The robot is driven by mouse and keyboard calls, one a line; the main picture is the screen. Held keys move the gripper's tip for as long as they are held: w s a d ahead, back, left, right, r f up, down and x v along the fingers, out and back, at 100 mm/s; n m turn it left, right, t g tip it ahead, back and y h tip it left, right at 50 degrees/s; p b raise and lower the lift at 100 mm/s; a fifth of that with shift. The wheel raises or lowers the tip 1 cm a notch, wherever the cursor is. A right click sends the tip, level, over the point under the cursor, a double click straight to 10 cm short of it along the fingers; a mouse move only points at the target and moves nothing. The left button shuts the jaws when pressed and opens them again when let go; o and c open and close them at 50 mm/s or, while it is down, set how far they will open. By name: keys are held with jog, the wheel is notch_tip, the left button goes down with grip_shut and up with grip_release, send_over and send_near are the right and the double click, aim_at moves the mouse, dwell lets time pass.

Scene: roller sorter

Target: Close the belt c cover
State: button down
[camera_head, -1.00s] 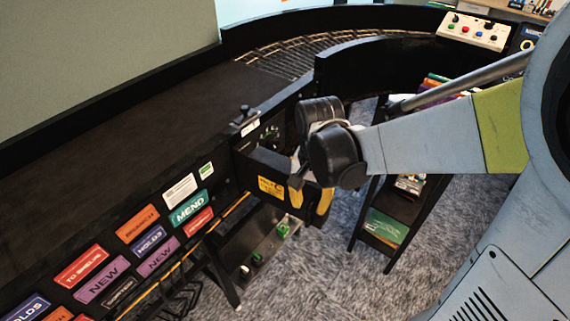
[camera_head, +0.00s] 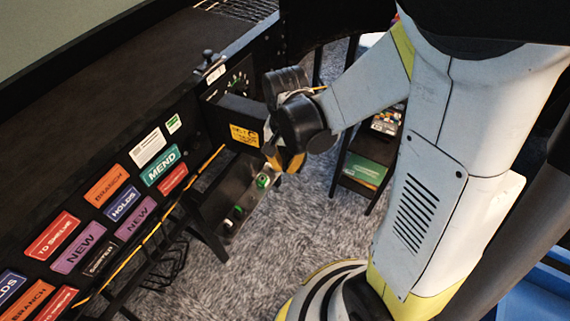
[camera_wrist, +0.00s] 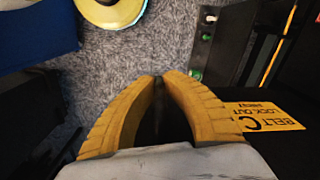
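The belt C cover (camera_head: 217,119) is a black panel with a yellow lock-out label (camera_head: 243,134), on the side of the black sorter. In the head view it stands out from the sorter's side, with a control panel with knobs visible above and behind it. The same label shows at the right in the wrist view (camera_wrist: 262,116). My gripper (camera_head: 279,163) is at the cover's outer, right-hand end, pointing down. In the wrist view its two yellow fingers (camera_wrist: 161,76) come together at the tips, beside the cover.
Colored sorting labels (camera_head: 122,205) line the sorter's side. A dark shelf with a green book (camera_head: 364,170) stands behind my arm. Grey carpet is clear between. A blue bin (camera_head: 535,290) is at lower right.

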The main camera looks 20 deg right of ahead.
jog(key=shift+w+d, duration=0.1)
jog(key=shift+w+d+n, duration=0.3)
jog(key=shift+d+n, duration=0.1)
jog(key=shift+d, duration=0.1)
jog(key=w+d+n+b, duration=0.1)
jog(key=w+d+n, duration=0.2)
jog(key=w+d, duration=0.1)
jog(key=shift+w+d+n, duration=0.3)
jog(key=shift+w+d, duration=0.1)
jog(key=shift+w, duration=0.1)
jog(key=w+d+n, duration=0.1)
jog(key=w+n, duration=1.1)
jog(key=w, duration=0.9)
jog(key=shift+w+d+n, duration=0.15)
jog(key=shift+w+n, duration=0.15)
jog(key=shift+w, duration=0.1)
jog(key=shift+r, duration=0.1)
